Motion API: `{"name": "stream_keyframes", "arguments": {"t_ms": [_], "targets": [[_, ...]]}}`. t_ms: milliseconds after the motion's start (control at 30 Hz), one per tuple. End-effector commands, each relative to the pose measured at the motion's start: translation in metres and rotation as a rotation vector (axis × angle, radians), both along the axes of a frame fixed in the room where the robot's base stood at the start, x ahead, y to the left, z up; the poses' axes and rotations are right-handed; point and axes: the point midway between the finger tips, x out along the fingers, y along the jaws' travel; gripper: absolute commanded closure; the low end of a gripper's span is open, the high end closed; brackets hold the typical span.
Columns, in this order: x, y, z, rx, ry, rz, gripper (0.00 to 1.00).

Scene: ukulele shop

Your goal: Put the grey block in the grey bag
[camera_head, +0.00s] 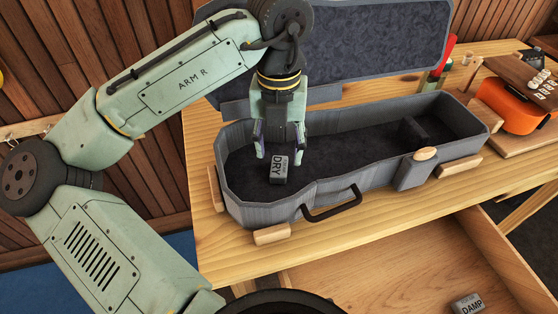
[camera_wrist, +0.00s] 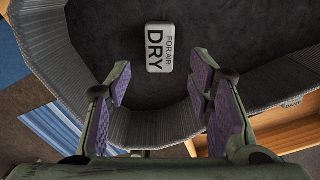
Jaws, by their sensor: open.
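A grey block labelled "DRY" (camera_head: 278,170) lies on the dark floor of the open grey case (camera_head: 275,211), at its left end. The case, the only grey bag-like thing in view, lies on the wooden table with its lid raised behind. My gripper (camera_head: 279,150) is open and empty, pointing down inside the case at the block. In the wrist view, the block (camera_wrist: 160,48) lies just beyond my gripper (camera_wrist: 163,78), with purple pads to either side and clear of it. A second grey block labelled "DAMP" (camera_head: 467,304) lies in the open drawer at the lower right.
The open drawer (camera_head: 385,270) juts out below the table (camera_head: 230,262) front. Wooden blocks (camera_head: 272,235) stand around the case, which has a black handle (camera_head: 332,205). An orange box (camera_head: 515,105) and several tools stand on the table's right side. The case floor right of my gripper is mostly clear.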

Motion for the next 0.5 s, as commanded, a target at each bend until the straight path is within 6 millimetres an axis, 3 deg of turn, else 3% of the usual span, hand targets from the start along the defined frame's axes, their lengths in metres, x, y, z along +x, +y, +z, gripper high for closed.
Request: {"name": "stream_keyframes", "arguments": {"t_ms": [233, 500], "targets": [[0.0, 0.0, 0.049, 0.002, -0.001, 0.0, 0.52], [0.0, 0.0, 0.067, 0.001, 0.0, 0.0, 0.52]]}}
